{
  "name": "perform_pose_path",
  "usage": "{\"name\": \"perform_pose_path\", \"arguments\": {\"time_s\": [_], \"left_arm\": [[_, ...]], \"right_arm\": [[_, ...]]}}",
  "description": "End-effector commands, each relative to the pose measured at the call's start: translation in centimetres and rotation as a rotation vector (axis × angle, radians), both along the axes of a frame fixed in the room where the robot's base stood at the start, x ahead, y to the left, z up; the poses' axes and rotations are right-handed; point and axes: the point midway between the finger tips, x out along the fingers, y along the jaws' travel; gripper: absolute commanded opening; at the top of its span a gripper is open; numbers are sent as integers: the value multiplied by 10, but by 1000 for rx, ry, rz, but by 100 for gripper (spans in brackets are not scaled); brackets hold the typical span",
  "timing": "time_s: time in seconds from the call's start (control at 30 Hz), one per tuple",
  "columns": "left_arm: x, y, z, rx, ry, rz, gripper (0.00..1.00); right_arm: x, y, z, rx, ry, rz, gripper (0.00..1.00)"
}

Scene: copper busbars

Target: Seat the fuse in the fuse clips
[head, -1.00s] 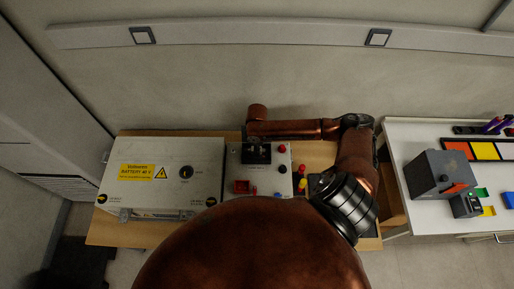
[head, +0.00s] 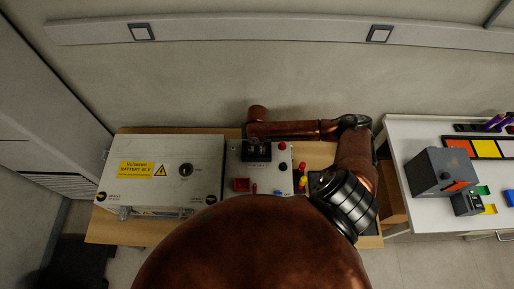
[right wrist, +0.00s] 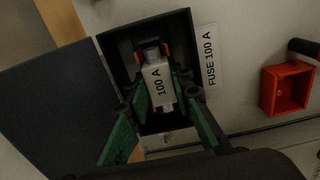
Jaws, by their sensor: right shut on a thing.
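The fuse (right wrist: 158,84) is a white body labelled 100 A, seen in the right wrist view inside a black open-topped holder (right wrist: 117,52). Orange-copper pieces (right wrist: 139,58) show beside its upper end; I take them for the fuse clips. How deep the fuse sits in them is hidden. My right gripper (right wrist: 160,98) is shut on the fuse, with its green-padded fingers on either side of it. In the head view the holder (head: 257,150) is at the back of the grey panel, below my right arm's end. My left gripper is not in view.
A dark lid (right wrist: 50,95) stands open beside the holder. A red box (right wrist: 287,90) is on the panel to the right. In the head view, a battery box (head: 160,165) stands left of the panel.

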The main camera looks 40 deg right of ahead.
Motion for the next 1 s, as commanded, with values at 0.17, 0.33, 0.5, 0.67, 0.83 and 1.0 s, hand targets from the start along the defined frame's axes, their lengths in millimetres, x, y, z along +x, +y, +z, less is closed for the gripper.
{"name": "perform_pose_path", "arguments": {"time_s": [0.17,0.33,0.5,0.67,0.83,1.0], "left_arm": [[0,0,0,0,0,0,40],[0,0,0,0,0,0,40],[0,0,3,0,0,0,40],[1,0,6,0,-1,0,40],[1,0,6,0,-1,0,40],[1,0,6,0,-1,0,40]], "right_arm": [[0,0,-1,0,-1,0,0],[0,0,-1,0,-1,0,0],[0,0,-2,1,-1,0,0],[0,0,-4,1,-1,0,0],[1,0,-5,0,-1,1,0],[0,0,-6,-1,-1,1,27]]}}
